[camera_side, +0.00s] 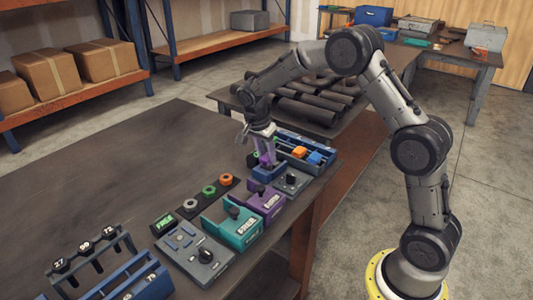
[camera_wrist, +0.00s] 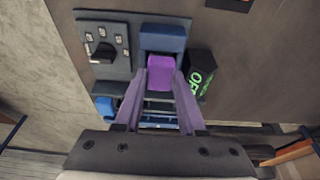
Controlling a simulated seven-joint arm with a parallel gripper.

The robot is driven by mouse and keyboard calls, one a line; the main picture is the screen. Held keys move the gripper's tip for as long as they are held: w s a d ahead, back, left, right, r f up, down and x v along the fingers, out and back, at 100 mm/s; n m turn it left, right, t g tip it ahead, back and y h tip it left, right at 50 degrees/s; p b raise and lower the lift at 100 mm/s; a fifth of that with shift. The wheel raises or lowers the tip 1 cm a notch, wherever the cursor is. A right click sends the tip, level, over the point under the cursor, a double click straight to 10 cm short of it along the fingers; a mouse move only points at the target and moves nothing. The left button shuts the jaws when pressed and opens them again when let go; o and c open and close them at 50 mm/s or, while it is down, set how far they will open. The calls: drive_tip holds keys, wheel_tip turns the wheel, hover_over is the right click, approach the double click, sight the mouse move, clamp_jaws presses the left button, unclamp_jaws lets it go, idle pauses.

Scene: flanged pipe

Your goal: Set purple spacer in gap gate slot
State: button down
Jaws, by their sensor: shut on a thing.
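The purple spacer (camera_wrist: 160,68) is between the fingertips of my gripper (camera_wrist: 162,80) in the wrist view, and the gripper is shut on it. In that view the spacer is against or just over a blue block (camera_wrist: 163,38) on a dark grey fixture, which looks like the gap gate. Whether the spacer is seated in a slot or just above it I cannot tell. In the side view my gripper (camera_side: 265,155) points down at the blue block (camera_side: 266,173); the fingers mostly hide the spacer there.
A dark block with green lettering (camera_wrist: 201,73) stands close right of the spacer. A grey panel with a black knob (camera_wrist: 103,53) is on the left. A blue tray with orange and blue parts (camera_side: 310,155) is close by. Teal (camera_side: 232,226) and purple (camera_side: 266,200) fixtures line the bench edge.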

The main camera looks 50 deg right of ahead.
sight(266, 157)
drive_tip(key=shift+f, duration=0.55)
idle(0.4)
unclamp_jaws()
idle(0.6)
drive_tip(key=shift+w+r, duration=0.1)
drive_tip(key=shift+r, duration=3.45)
